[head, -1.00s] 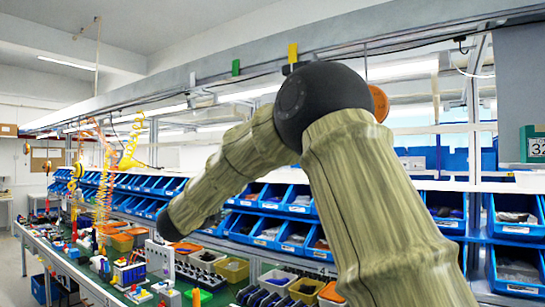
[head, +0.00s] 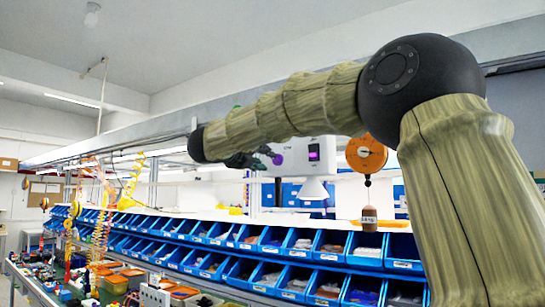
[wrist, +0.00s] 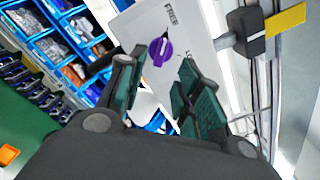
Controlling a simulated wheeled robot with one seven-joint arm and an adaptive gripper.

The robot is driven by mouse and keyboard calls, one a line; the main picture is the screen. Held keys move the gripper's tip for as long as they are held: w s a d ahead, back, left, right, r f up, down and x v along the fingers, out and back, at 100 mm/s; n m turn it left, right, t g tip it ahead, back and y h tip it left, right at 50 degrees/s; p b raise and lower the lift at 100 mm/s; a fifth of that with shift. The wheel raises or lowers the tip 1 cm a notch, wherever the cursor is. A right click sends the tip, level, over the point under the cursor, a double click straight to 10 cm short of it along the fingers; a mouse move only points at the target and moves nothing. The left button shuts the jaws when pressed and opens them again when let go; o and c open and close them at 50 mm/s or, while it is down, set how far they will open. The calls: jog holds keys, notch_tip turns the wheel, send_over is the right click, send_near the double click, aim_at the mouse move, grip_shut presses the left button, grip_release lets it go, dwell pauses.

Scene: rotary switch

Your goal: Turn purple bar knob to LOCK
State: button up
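The purple bar knob (wrist: 160,50) sits on a pale grey panel (wrist: 190,22) in the wrist view. Its bar shows a light line, and small dark lettering, too small to read surely, stands on the panel near it. In the head view the panel (head: 297,157) hangs above the bins, with the purple knob (head: 277,159) near its left side. My gripper (wrist: 155,90) is open and empty, its green-padded fingers spread with a gap between them. The knob shows beyond the fingertips, apart from them. In the head view my gripper (head: 262,156) is dark and close to the panel's left side.
An orange round balancer (head: 366,153) with a hanging weight (head: 369,217) is right of the panel. A white lamp shade (head: 314,188) hangs below it. Rows of blue bins (head: 300,244) fill the shelf. A black clamp with a yellow tab (wrist: 285,22) is right of the panel in the wrist view.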

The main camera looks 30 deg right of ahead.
aim_at(275, 160)
jog(key=shift+p+x, duration=1)
jog(key=shift+x, duration=1.95)
jog(key=shift+a, duration=0.1)
jog(key=shift+c, duration=0.4)
grip_shut()
